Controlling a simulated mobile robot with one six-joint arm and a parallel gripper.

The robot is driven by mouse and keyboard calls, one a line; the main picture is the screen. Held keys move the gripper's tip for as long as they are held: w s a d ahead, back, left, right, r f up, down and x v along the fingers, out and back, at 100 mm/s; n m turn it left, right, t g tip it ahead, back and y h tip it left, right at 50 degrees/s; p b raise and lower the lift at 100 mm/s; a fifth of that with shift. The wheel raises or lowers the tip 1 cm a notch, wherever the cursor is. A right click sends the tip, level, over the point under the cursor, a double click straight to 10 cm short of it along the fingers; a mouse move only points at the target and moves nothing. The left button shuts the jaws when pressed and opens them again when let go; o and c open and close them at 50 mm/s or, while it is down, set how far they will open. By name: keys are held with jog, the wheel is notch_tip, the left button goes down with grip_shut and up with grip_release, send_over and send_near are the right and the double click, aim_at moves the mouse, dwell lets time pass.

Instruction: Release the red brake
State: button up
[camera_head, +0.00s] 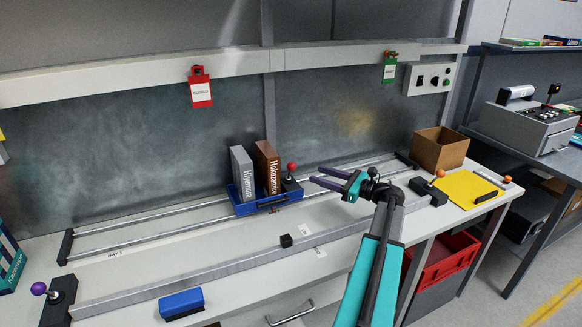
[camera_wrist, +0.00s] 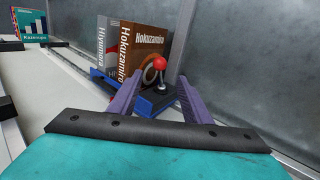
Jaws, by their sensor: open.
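The red brake is a lever with a red ball knob (camera_head: 292,167) on a dark base at the right end of a blue carriage (camera_head: 246,207). The carriage sits on two metal rails and holds a grey book (camera_head: 242,172) and a brown book (camera_head: 267,167). In the wrist view the red knob (camera_wrist: 160,63) stands on a thin stem, beyond and between my fingertips. My gripper (camera_head: 315,180) is open and empty, to the right of the knob in the head view, its purple fingers pointing at it. In the wrist view its fingertips (camera_wrist: 154,82) show on either side of the lever.
A purple-knobbed lever (camera_head: 38,289) stands at the front left and an orange-knobbed one (camera_head: 440,173) at the right. A cardboard box (camera_head: 440,150), a yellow mat (camera_head: 468,189) and a blue block (camera_head: 181,303) are on the bench. The rails left of the carriage are clear.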

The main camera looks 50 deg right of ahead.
aim_at(292, 166)
jog(key=p+x, duration=0.2)
jog(key=x, duration=1)
jog(key=shift+w+a, duration=0.1)
jog(key=shift+w, duration=0.25)
jog(key=c, duration=1)
jog(key=shift+s, duration=0.1)
